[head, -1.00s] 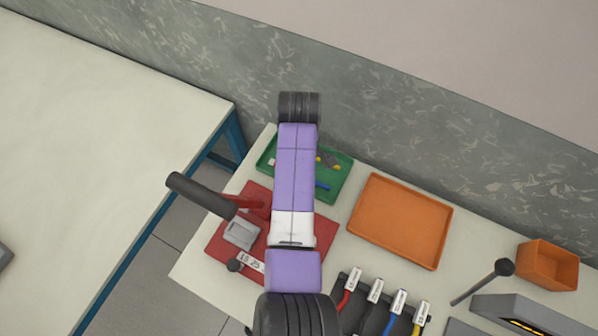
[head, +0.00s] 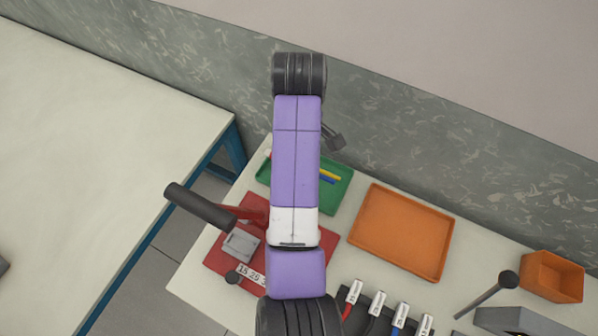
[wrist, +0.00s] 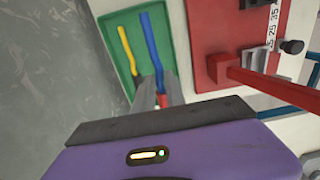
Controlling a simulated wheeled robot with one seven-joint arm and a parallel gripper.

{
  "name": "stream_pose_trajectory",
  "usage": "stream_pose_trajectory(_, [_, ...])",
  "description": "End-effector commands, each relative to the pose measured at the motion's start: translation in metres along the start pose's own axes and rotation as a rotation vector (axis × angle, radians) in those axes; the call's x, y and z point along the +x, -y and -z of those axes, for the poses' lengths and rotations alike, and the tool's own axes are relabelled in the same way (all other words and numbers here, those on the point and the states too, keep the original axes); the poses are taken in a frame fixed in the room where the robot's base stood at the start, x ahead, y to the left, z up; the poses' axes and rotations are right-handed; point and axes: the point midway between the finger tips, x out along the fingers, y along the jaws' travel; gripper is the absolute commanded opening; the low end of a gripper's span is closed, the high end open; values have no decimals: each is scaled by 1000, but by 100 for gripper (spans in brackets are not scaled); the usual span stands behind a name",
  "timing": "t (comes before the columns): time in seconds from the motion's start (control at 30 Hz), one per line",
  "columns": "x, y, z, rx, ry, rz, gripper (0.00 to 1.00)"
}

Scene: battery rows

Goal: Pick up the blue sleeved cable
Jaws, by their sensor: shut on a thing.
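My gripper's grey fingers (wrist: 150,92) are shut on the blue sleeved cable (wrist: 151,42) in the wrist view. The cable runs from between the fingertips toward the far edge of the green tray (wrist: 167,20), slightly bent. It looks wider and nearer than the yellow cable (wrist: 126,48), which lies beside it over the tray floor. A short red piece (wrist: 162,100) shows beside the fingers; I cannot tell what it belongs to. In the head view, my arm hides most of the gripper; a grey part of it (head: 333,138) shows above the tray, with blue and yellow strips below.
A red press (head: 222,250) with a long dark handle stands in front of the green tray. An empty orange tray (head: 400,232) lies to the right, with an orange bin (head: 552,277) beyond. A black rack with several labelled cables stands at the front. A wall runs behind.

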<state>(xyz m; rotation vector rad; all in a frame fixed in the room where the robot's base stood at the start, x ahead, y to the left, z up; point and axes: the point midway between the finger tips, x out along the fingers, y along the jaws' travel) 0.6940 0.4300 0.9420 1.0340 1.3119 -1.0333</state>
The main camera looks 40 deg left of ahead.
Motion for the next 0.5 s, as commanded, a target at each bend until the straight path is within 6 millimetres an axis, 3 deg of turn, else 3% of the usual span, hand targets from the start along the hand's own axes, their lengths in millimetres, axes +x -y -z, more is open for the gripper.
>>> stream_pose_trajectory(0.1, [-29,0,0,0,0,0,0])
stream_pose_trajectory(0.4, [-74,0,0,0,0,0,0])
stream_pose_trajectory(0.5, [-80,-1,2,-1,-4,-3,0])
